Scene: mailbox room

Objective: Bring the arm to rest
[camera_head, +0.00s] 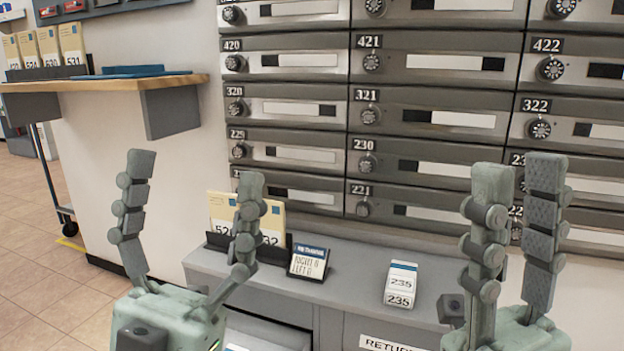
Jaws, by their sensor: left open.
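My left gripper (195,172) stands upright at the lower left, its two fingers spread wide with nothing between them. It is in front of the wall and the left end of the grey counter. My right gripper (520,175) stands upright at the lower right, in front of the mailboxes. Its two fingers are apart, seen at an angle, with only the background showing between them. Neither gripper appears to hold anything. The arms below the gripper bodies are cut off by the picture's lower edge.
The grey counter (350,290) carries a holder with envelopes (222,212), a small sign (308,262) and a card marked 235 (401,283). Numbered mailboxes (438,115) fill the wall. A wooden shelf (103,83) is at left, with open tiled floor (40,290) below.

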